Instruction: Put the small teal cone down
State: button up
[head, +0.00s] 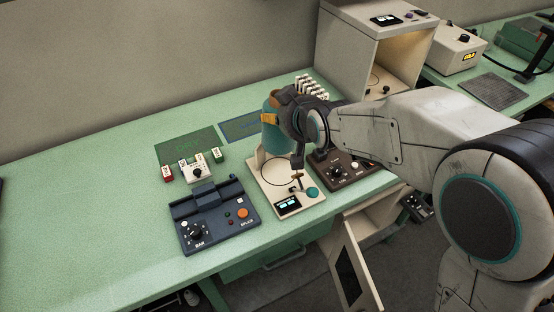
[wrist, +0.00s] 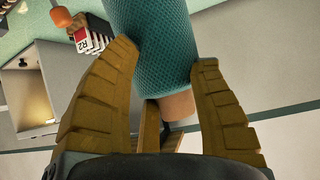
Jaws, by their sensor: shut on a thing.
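The small teal cone (head: 270,138) is a teal, mesh-textured yarn cone with a tan end. In the head view it is over the back of a cream device with a small display (head: 287,203); I cannot tell whether it touches anything below. My gripper (head: 276,118) is shut on it, with one tan finger showing against its side. In the wrist view the cone (wrist: 152,40) lies between the two tan fingers of my gripper (wrist: 165,60). Its tan end (wrist: 178,105) shows between them. My gripper and wrist hide part of the cone in the head view.
A dark blue control box (head: 215,215) stands left of the cream device, a brown knob box (head: 345,170) right. Green (head: 186,143) and blue-outlined (head: 242,126) mats lie behind. White tagged pieces (head: 311,88) and an open cabinet (head: 378,55) stand beyond. The left bench is clear.

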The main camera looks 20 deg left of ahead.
aim_at(285, 144)
jog(key=shift+f+p, duration=0.45)
jog(key=shift+f, duration=4.25)
jog(key=o, duration=1.2)
jog(key=shift+b+v, duration=0.95)
jog(key=shift+v, duration=5.05)
jog(key=shift+d, duration=0.1)
